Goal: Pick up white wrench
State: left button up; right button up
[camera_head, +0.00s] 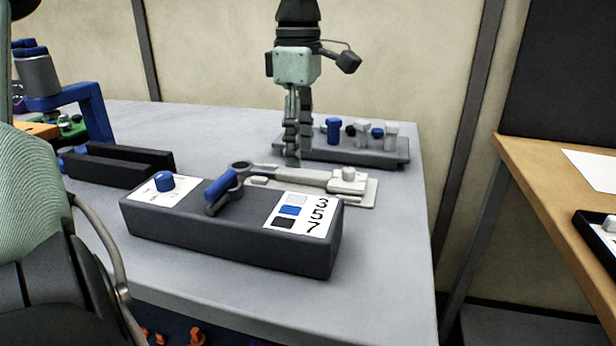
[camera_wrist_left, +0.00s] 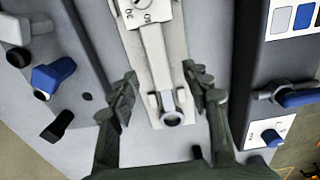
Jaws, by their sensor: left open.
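The white wrench (camera_wrist_left: 154,55) lies lengthwise on a pale fixture plate with a white knob, its ring end (camera_wrist_left: 171,117) towards my wrist camera. In the head view the white wrench (camera_head: 305,175) lies behind the long dark block, partly hidden by it. My left gripper (camera_head: 292,158) points down over the wrench's left part. In the left wrist view my left gripper (camera_wrist_left: 163,92) is open, with one finger on each side of the wrench near its ring end and visible gaps. Contact with the plate cannot be told. My right gripper is not in view.
A dark block (camera_head: 230,232) with a blue wrench (camera_head: 221,190), a blue knob and a number label stands in front. A dark rack (camera_head: 385,155) with several blue, black and white pegs stands behind. Black rails (camera_head: 118,165) lie left. The table's right part is clear.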

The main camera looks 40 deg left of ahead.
aim_at(301, 171)
pick_arm(q)
notch_tip(301, 171, down, 4)
jog(key=shift+w+f, duration=0.1)
grip_shut()
dwell(0.5)
